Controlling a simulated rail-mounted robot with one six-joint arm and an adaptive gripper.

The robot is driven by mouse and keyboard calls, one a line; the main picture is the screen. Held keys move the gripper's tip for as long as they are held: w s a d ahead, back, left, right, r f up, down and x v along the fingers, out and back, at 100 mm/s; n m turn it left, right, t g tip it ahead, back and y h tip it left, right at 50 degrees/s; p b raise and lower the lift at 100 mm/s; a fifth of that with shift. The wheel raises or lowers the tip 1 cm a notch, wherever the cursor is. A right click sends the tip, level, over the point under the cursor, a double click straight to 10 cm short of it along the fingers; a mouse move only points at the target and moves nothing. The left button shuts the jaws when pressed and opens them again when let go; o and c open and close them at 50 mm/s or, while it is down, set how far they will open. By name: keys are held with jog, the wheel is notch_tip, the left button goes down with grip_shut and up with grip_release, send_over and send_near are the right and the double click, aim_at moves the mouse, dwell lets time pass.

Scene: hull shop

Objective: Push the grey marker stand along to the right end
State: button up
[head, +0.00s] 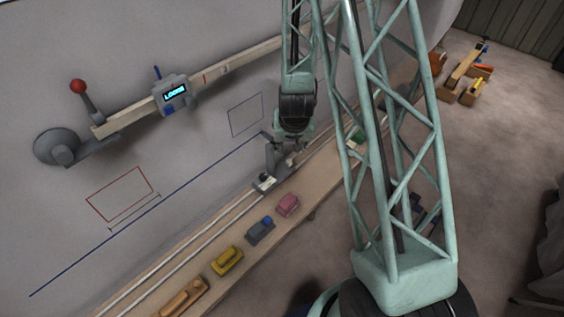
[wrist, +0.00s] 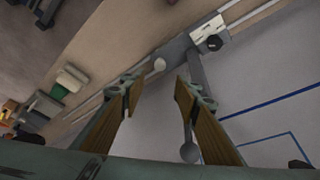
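The grey marker stand (head: 274,160) sits on the pale rails along the shelf, near the middle of the head view. It has an upright grey arm and a low base with a white-topped part. In the wrist view the stand (wrist: 175,52) lies just beyond my fingertips, with a white plate and dark knob at its upper right. My gripper (wrist: 157,84) is open, its two wood-coloured pads apart with nothing held between them. In the head view my gripper (head: 294,146) is close beside the stand's right side; whether they touch cannot be told.
The shelf (head: 180,262) carries pink (head: 288,205), blue (head: 260,231), yellow (head: 227,261) and orange (head: 184,297) blocks along its front. A green item (head: 356,136) lies farther right. On the wall are a red-knobbed lever (head: 78,88), a display box (head: 174,94) and drawn rectangles.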

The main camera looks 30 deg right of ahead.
aim_at(289, 161)
jog(key=shift+d+f, duration=0.1)
jog(key=shift+f, duration=0.05)
dwell(0.3)
jog(key=shift+b+x, duration=1.1)
jog(key=shift+x, duration=5.7)
jog(key=shift+w, duration=0.1)
grip_shut()
